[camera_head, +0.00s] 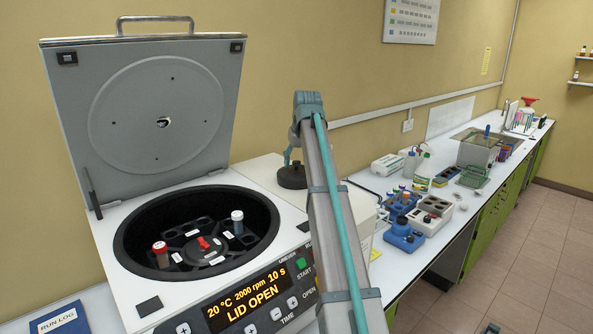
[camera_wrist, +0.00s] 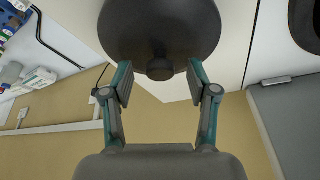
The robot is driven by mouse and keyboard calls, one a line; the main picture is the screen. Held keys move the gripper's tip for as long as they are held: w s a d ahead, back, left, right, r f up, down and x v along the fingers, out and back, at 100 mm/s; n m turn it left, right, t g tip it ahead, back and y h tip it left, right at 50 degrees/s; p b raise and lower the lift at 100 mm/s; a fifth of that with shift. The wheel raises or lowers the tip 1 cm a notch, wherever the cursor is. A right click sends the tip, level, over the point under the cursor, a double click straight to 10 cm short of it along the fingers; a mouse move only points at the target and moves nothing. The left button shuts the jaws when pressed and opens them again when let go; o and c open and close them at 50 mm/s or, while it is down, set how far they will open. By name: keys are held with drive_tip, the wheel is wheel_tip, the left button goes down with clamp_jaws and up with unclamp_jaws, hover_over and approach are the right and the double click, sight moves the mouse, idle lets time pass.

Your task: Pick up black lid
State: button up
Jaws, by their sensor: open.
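The black lid (camera_head: 292,180) is round with a small knob. It sits on the white top surface just right of the open centrifuge bowl in the head view. In the wrist view the lid (camera_wrist: 160,25) fills the top middle, with its knob (camera_wrist: 160,69) pointing toward my gripper. My gripper (camera_wrist: 160,75) is open, one finger on each side of the knob with a clear gap to both. In the head view my gripper (camera_head: 291,158) is directly above the lid, partly hidden by my arm.
The centrifuge (camera_head: 200,240) stands at left with its large grey lid (camera_head: 155,115) raised. Red- and white-capped tubes stand in its bowl. The bench to the right holds a blue tube rack (camera_head: 400,207), bottles and a sink. My arm covers part of the centrifuge's right side.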

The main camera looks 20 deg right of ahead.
drive_tip(key=shift+w+f, duration=0.25)
drive_tip(key=shift+f, duration=0.35)
clamp_jaws()
drive_tip(key=shift+r, duration=0.1)
